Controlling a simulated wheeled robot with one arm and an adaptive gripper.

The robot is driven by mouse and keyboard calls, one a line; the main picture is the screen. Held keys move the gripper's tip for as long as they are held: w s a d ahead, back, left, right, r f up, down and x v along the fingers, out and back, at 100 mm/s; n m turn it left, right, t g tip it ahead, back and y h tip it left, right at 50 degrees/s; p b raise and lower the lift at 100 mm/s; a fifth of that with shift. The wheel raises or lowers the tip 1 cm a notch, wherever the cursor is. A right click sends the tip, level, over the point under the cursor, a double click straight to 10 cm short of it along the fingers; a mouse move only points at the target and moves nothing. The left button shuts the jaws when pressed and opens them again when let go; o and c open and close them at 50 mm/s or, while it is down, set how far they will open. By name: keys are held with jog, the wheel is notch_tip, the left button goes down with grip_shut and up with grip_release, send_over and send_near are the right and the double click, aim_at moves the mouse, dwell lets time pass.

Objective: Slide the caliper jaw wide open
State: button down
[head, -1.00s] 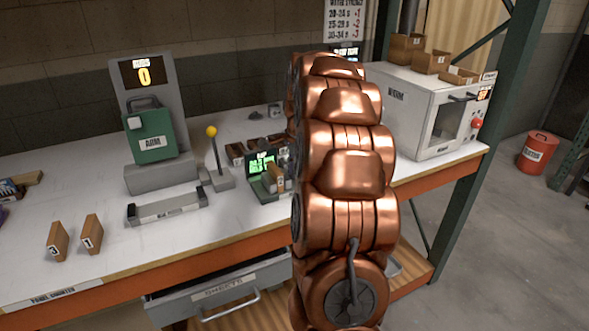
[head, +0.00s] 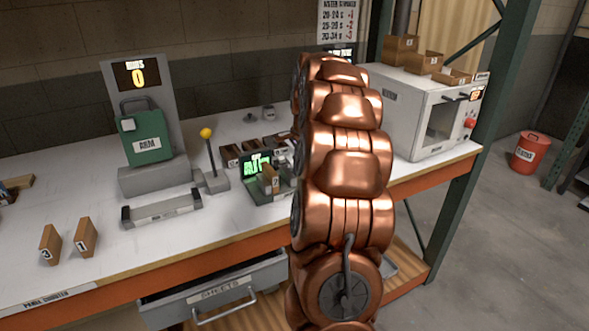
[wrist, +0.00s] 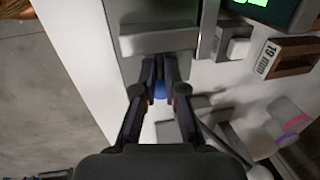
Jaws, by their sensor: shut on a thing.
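The caliper station has a lit green screen (head: 255,164) and stands on the bench just left of my arm in the head view, with a small numbered block (head: 268,180) at its front. In the wrist view a corner of the green screen (wrist: 270,3) shows at the top, and a grey jaw-like bar (wrist: 158,40) lies across the grey bed. My gripper (wrist: 160,88) is just below this bar, its fingers closed on a small blue piece (wrist: 160,91), likely the jaw's handle. My arm hides the gripper in the head view.
A labelled block (wrist: 288,57) lies right of the bed in the wrist view. A yellow-knobbed lever (head: 207,133), a green box (head: 145,137) and a grey tray (head: 162,208) stand left of the station. A white oven (head: 405,112) stands right. Two blocks (head: 51,244) stand at front left.

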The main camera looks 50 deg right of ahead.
jog(key=shift+s+d+r, duration=0.1)
jog(key=shift+s+d, duration=0.05)
jog(key=shift+d, duration=0.3)
jog(key=c, duration=1.3)
grip_release()
jog(key=shift+d, duration=0.1)
jog(key=shift+o, duration=0.4)
jog(key=shift+s+d, duration=0.2)
jog(key=shift+d, duration=0.05)
jog(key=shift+w+a, duration=0.15)
jog(key=shift+a, duration=0.15)
jog(key=shift+a+r, duration=0.1)
jog(key=shift+r, duration=0.1)
notch_tip(320, 180, up, 11)
jog(key=s, duration=0.2)
jog(key=shift+a+r, duration=0.15)
jog(key=shift+a, duration=0.2)
jog(key=shift+s, duration=0.1)
